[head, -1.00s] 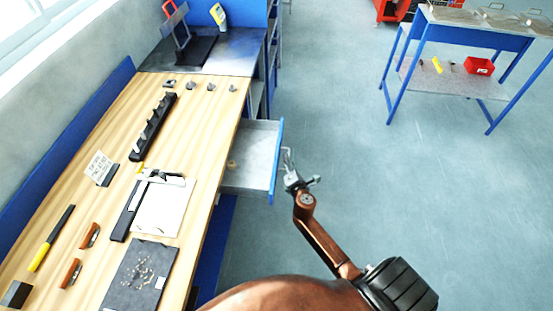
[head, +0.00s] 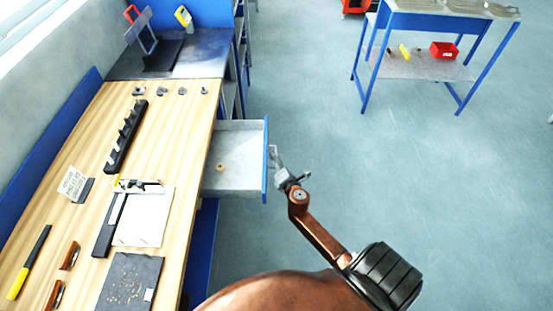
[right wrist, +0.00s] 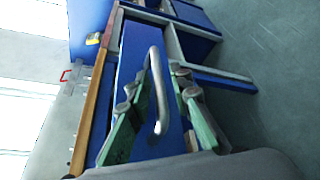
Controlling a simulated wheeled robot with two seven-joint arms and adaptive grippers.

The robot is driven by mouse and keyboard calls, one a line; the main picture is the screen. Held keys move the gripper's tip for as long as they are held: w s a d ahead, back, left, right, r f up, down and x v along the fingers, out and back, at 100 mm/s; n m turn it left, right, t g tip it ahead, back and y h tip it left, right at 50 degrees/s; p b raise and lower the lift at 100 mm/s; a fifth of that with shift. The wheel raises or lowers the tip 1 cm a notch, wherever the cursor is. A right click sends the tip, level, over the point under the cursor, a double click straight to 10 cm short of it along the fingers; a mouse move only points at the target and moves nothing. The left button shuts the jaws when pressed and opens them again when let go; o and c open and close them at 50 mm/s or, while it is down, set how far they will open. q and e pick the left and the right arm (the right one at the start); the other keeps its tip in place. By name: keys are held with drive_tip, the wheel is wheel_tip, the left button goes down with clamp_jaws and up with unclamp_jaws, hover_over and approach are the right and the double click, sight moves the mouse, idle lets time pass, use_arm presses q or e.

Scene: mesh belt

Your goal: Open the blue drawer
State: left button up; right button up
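The blue drawer (head: 265,150) is pulled out from under the wooden workbench (head: 160,130), showing its grey inside with a small round object (head: 220,167). Its silver handle (head: 273,156) stands off the blue front. My right gripper (head: 286,180) is at the handle. In the right wrist view, the handle (right wrist: 160,90) lies between the two green-padded fingers of my right gripper (right wrist: 160,74). The fingers stand apart, with a visible gap on the right side of the handle; contact is hard to tell. My left gripper is not in view.
The bench top holds a black rack (head: 127,137), a clipboard (head: 144,217) and a dark mat (head: 128,283). A blue-legged table (head: 430,25) with a red bin (head: 444,50) stands at the back right. The floor right of the drawer is clear.

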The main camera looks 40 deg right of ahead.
drive_tip(key=shift+o, duration=0.4)
drive_tip(key=v, duration=1.2)
drive_tip(key=s+a+f+m+g+y, duration=0.1)
drive_tip(key=s+f+m+g, duration=0.3)
drive_tip(key=f, duration=0.7)
drive_tip(key=s+a+f+m+g+y, duration=0.1)
drive_tip(key=s+f, duration=0.4)
drive_tip(key=f, duration=0.7)
drive_tip(key=s+f+m+g+y, duration=0.1)
drive_tip(key=s+f+m+g, duration=0.3)
drive_tip(key=f, duration=0.7)
drive_tip(key=s+a+f+m+g, duration=0.1)
drive_tip(key=s+a+f+m, duration=0.2)
drive_tip(key=s, duration=0.9)
drive_tip(key=s+a+f+m+g+y, duration=0.1)
drive_tip(key=s+a+f+m+g, duration=0.1)
drive_tip(key=s+f, duration=0.8)
drive_tip(key=s+a+f+m+g+y, duration=0.1)
drive_tip(key=s+a+f+m, duration=0.3)
drive_tip(key=s, duration=0.9)
wheel_tip(320, 180, down, 3)
drive_tip(key=shift+s+f+m+g, duration=0.3)
drive_tip(key=shift+s+g, duration=0.1)
drive_tip(key=shift+g, duration=0.1)
